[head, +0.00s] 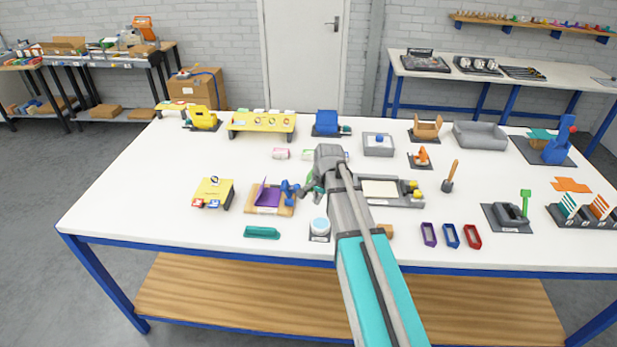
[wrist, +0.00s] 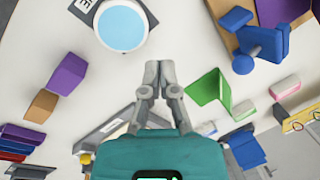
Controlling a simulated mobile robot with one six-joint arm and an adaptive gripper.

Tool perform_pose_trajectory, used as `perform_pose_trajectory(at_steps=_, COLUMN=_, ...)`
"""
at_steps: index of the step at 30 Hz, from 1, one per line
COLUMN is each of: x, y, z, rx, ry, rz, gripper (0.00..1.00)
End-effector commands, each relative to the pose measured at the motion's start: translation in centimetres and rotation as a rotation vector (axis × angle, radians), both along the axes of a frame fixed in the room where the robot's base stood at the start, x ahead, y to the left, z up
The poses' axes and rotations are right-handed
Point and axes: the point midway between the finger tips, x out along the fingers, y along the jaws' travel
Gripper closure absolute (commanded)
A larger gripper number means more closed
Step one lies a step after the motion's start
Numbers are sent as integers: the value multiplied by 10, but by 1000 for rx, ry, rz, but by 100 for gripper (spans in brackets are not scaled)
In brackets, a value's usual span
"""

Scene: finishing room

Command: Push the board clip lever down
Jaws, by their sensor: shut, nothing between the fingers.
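A wooden board (head: 265,209) with an upright purple sheet (head: 266,193) lies left of my arm in the head view. A blue clip with a lever and rounded knob (head: 288,188) stands at its right edge. In the wrist view, the blue clip (wrist: 264,38) is at the upper right, its round knob toward the middle. My gripper (wrist: 159,66) is shut and empty, fingertips together. It is left of the clip in that view, with a clear gap between them. In the head view my gripper is beside the clip, partly hidden by my own wrist.
A green folded piece (wrist: 211,90) is close to my fingers. A grey tray (head: 407,202) is behind my arm. A teal block (head: 262,232) lies at the front.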

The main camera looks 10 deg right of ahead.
Motion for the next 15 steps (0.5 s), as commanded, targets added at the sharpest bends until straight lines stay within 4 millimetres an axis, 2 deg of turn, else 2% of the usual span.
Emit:
perform_pose_trajectory(at_steps=1, x=25, y=-8, z=15, rx=21, ry=-3, rz=-81, gripper=100)
perform_pose_trajectory(at_steps=6, x=69, y=-25, z=34, rx=91, ry=-6, rz=-319, gripper=100)
perform_pose_trajectory(at_steps=10, x=88, y=-34, z=42, rx=128, ry=-4, rz=-436, gripper=100)
perform_pose_trajectory(at_steps=15, x=97, y=-39, z=45, rx=149, ry=-4, rz=-501, gripper=100)
